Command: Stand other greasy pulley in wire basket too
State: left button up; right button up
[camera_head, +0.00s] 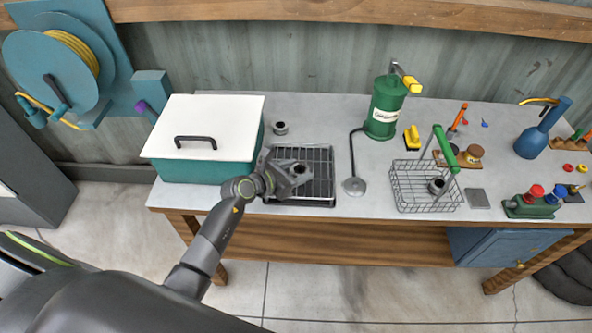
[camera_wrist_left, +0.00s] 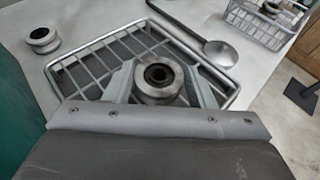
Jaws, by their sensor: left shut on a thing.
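My left gripper (camera_head: 297,174) is shut on a grey metal pulley (camera_wrist_left: 159,78) with a dark centre hole, over the wire rack (camera_head: 322,190). The wrist view shows the pulley between the two fingers; whether it still touches the rack I cannot tell. A second pulley (camera_head: 437,186) is in the wire basket (camera_head: 408,188), which has a green handle and stands to the right. A third pulley (camera_head: 280,128) sits on the bench behind the rack, and also shows in the left wrist view (camera_wrist_left: 42,38). My right gripper is out of view.
A white-lidded teal tank (camera_head: 200,165) stands close to the left of the rack. A ladle (camera_head: 354,186) lies between rack and basket. A green canister (camera_head: 385,108) with a yellow-handled tap stands behind. A flat grey plate (camera_head: 478,198) lies right of the basket.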

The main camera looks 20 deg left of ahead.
pick_arm(q)
jog(key=shift+f, duration=0.15)
jog(key=o, duration=1)
